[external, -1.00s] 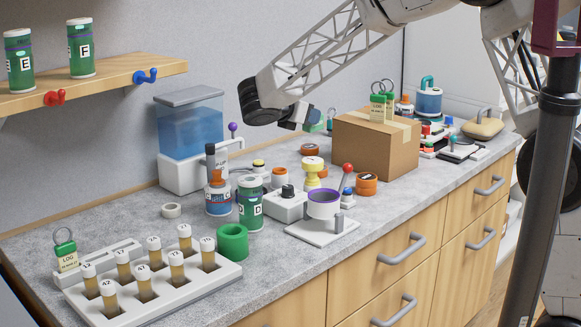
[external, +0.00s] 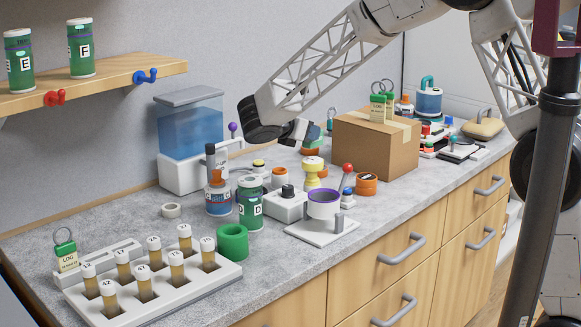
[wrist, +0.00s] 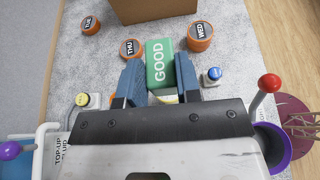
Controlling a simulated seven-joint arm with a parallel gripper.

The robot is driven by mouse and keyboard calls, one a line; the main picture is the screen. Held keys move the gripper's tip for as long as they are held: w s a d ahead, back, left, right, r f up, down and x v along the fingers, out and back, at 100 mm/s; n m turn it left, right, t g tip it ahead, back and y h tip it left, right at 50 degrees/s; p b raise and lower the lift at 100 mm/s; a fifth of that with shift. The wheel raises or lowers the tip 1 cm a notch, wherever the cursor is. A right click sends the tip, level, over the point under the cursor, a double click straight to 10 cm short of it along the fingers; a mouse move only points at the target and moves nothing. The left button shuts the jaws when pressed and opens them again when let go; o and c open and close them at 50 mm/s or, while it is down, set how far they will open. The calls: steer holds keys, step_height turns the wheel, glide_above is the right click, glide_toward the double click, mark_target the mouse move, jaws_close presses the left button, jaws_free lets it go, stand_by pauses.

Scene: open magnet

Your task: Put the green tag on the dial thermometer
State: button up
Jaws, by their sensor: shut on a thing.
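The green tag, marked GOOD (wrist: 160,63), is between the blue fingers of my gripper (wrist: 160,88) in the wrist view. My gripper is shut on it, and the tag's lettered face shows. In the external view my gripper (external: 305,133) hangs over the rear of the counter, left of the cardboard box, with the tag mostly hidden behind it. I cannot make out a dial thermometer in either view.
A cardboard box (external: 375,145) stands right of my gripper. Orange lidded pots (wrist: 200,36) are ahead. A red-knobbed lever (wrist: 268,84) and purple ring (external: 323,203) stand nearer the front. A blue water tank (external: 190,135) is to the left.

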mark_target(306, 144)
steer(key=shift+f, duration=1.8)
steer(key=shift+f, duration=0.15)
steer(key=o, duration=0.9)
steer(key=shift+s+a+r, duration=0.15)
steer(key=shift+r, duration=0.05)
steer(key=v, duration=1.1)
steer(key=shift+s+a+r, duration=0.15)
steer(key=shift+s+a, duration=0.05)
steer(key=shift+d, duration=0.1)
